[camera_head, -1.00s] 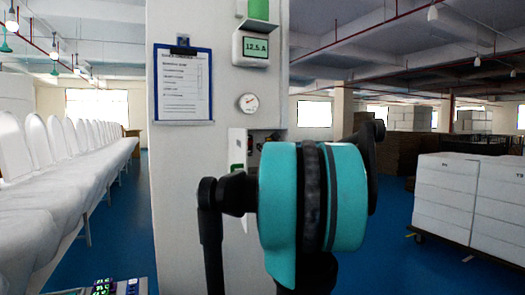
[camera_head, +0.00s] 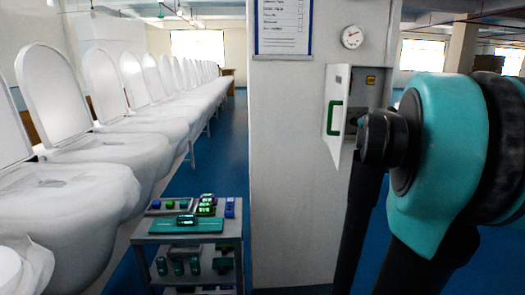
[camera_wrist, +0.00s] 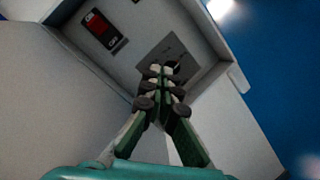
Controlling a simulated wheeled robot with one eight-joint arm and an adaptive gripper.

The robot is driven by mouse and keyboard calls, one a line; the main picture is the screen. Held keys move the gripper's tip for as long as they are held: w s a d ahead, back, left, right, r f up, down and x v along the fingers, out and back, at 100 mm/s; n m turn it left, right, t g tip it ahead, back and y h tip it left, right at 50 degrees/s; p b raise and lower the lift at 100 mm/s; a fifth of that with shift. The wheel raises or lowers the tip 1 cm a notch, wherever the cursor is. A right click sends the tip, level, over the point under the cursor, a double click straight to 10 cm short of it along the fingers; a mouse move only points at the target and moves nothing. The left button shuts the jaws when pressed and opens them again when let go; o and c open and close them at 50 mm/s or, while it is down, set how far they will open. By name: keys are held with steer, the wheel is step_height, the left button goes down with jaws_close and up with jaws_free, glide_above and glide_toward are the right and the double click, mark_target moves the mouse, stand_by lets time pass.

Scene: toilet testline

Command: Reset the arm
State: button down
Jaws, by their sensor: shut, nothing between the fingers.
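My gripper (camera_wrist: 162,72) is in the wrist view, its green fingers together with nothing between them. Its tips point toward an open grey box on the pillar; I cannot tell whether they touch it. Inside the box are a red and black on/off switch (camera_wrist: 100,28) and a grey plate (camera_wrist: 165,52) partly hidden behind the fingertips. In the head view my teal and black arm fills the right side, and the gripper itself is hidden there. The box's door (camera_head: 338,110), with a green handle, stands open on the pillar.
A white pillar (camera_head: 290,190) carries a clipboard (camera_head: 283,25) and a round gauge (camera_head: 352,37). A small cart (camera_head: 228,240) with tools and parts stands left of the pillar. A long row of white toilets (camera_head: 70,185) runs down the left. Blue floor (camera_head: 180,180) lies between.

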steer(key=s+a+f+m+g, duration=0.2)
steer(key=s+f+m, duration=0.25)
steer(key=f, duration=0.35)
steer(key=s+a+f+m+g, duration=0.3)
steer(key=s+f+m, duration=0.15)
steer(key=f, duration=0.35)
steer(key=s+a+f+m+g, duration=0.25)
steer(key=f+m, duration=0.25)
steer(key=f, duration=0.3)
steer(key=s+a+f+m+g+y, duration=0.2)
steer(key=s+a+f, duration=0.4)
steer(key=s+f, duration=0.3)
steer(key=s+a+f+m+g+y, duration=0.3)
steer(key=s+a+f+m+g, duration=0.1)
steer(key=s+a+f, duration=0.3)
steer(key=s+f+m, duration=0.1)
steer(key=s+f, duration=0.1)
steer(key=s, duration=0.2)
steer(key=shift+m, duration=0.4)
